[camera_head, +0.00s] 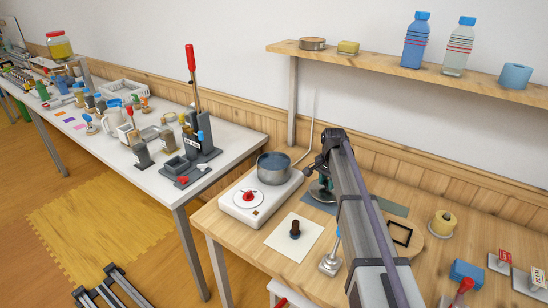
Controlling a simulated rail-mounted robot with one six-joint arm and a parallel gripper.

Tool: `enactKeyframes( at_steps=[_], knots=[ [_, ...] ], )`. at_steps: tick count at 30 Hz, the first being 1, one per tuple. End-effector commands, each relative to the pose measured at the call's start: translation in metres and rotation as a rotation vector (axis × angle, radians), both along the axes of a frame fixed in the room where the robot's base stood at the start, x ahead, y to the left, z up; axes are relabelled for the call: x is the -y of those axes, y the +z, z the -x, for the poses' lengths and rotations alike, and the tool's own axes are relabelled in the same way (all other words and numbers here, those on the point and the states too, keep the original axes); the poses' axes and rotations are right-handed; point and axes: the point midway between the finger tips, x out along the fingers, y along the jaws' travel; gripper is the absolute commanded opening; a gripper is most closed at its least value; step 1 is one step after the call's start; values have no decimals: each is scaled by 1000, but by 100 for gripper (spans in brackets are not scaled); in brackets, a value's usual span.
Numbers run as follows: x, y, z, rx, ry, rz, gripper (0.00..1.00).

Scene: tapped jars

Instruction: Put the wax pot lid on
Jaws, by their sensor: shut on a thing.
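The wax pot (273,169) is a round grey pot with a long thin handle. It stands open on a white hot plate (243,211) with a red knob, near the left end of the wooden table. My gripper (321,181) is just right of the pot, partly hidden by my arm. It is shut on what looks like the lid (320,193), a dark disc low over a grey-green mat (384,207). The arm hides part of the disc, and I cannot tell if it touches the mat.
A white sheet with a dark stamp-like piece (295,229) lies in front. A small metal stand (330,262) is close to my arm. A yellow roll (443,223) stands to the right. A shelf (390,68) with bottles overhangs the back. A white table (233,145) stands left, across a gap.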

Motion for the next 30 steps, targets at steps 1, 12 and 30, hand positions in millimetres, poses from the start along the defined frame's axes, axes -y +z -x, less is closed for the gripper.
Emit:
enactKeyframes(
  at_steps=[1, 12, 30],
  knots=[
    [0, 8, 0, 0, 0, 0, 8],
    [0, 37, 0, 0, 0, 0, 8],
    [0, 62, 0, 0, 0, 0, 8]
  ],
)
